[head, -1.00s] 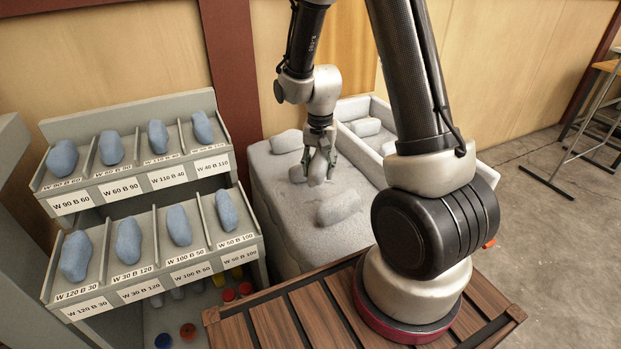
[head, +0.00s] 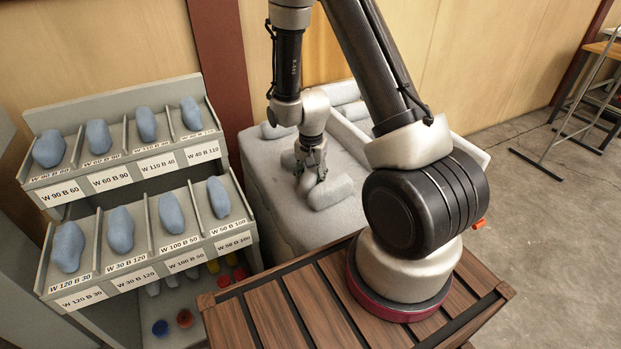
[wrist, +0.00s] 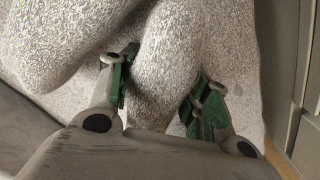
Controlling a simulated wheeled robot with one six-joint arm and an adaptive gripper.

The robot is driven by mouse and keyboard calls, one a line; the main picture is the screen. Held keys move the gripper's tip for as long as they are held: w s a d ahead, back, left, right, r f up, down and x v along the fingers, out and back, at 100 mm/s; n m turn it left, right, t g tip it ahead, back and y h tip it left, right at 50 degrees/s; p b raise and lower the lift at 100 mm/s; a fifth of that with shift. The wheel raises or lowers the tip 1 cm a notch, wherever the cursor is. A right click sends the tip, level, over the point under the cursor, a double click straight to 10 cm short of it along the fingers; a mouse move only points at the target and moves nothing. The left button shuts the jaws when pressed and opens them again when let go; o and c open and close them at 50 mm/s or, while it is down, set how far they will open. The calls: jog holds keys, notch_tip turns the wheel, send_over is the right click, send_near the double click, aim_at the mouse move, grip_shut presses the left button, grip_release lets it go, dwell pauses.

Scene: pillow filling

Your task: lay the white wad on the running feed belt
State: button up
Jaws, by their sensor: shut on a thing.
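The held wad (wrist: 168,68) is pale and speckled grey-white in the wrist view. My gripper (head: 309,180) is shut on it, with green-lined fingers on either side. The wad sits low over a pale speckled surface (head: 290,222); I cannot tell whether it touches it. One more wad (head: 277,130) lies farther back.
A grey rack (head: 110,92) with several blue wads in labelled slots stands at left. A pale walled section (head: 352,135) with more wads lies behind the surface. My arm stands on a slatted wooden top (head: 290,310). A stool (head: 578,110) is far right.

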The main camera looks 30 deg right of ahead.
jog(key=o, duration=1.1)
jog(key=shift+f, duration=0.1)
